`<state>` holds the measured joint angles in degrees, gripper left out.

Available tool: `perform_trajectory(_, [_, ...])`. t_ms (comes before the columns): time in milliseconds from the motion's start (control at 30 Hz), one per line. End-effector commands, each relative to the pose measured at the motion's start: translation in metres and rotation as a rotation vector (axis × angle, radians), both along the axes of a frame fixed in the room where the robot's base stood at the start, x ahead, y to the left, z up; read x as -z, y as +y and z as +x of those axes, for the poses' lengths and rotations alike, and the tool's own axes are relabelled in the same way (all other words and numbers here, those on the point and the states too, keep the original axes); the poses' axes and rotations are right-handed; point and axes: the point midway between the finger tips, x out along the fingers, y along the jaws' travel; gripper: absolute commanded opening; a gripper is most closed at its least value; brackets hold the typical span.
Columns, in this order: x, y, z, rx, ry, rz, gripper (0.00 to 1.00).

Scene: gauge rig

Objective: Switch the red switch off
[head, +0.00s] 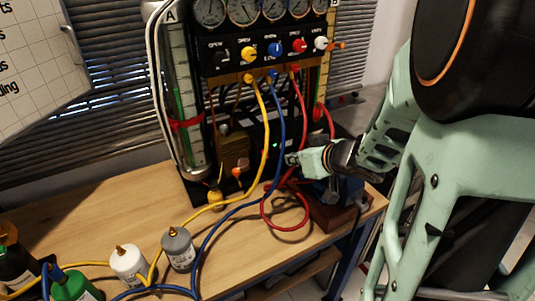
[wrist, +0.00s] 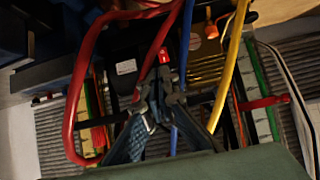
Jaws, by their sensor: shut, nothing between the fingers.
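The red switch (wrist: 164,57) shows in the wrist view as a small red block with a pale mark, on the dark lower part of the rig. It lies just beyond the fingertips of my gripper (wrist: 162,88). My gripper is shut and empty, its dark fingers converging below the switch in the picture. I cannot tell whether the fingertips touch it, or which way it is set. In the head view my gripper (head: 291,160) reaches from the right to the rig's lower front, among the hoses. I cannot make out the switch there.
Red hoses (head: 302,105), a blue hose (head: 282,118) and a yellow hose (head: 263,118) hang close around my gripper. The rig's valve panel (head: 265,52) stands above. Grey and white bottles (head: 178,250) stand on the wooden table (head: 105,215), whose left middle is clear.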

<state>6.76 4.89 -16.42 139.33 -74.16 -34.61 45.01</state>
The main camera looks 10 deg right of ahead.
Motion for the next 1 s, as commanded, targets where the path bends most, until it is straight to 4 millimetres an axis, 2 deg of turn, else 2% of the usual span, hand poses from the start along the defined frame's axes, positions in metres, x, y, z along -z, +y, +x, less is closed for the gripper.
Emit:
perform_trajectory(367, [0.007,0.002,0.007,-0.001,0.001,-0.001,0.0])
perform_trajectory(467, [0.017,0.006,0.017,-0.001,0.002,-0.001,0.0])
perform_trajectory(800, [0.059,0.024,0.071,-0.001,0.002,-0.001,0.0])
perform_trajectory(1000, [0.075,0.031,0.095,-0.002,0.001,-0.001,0.0])
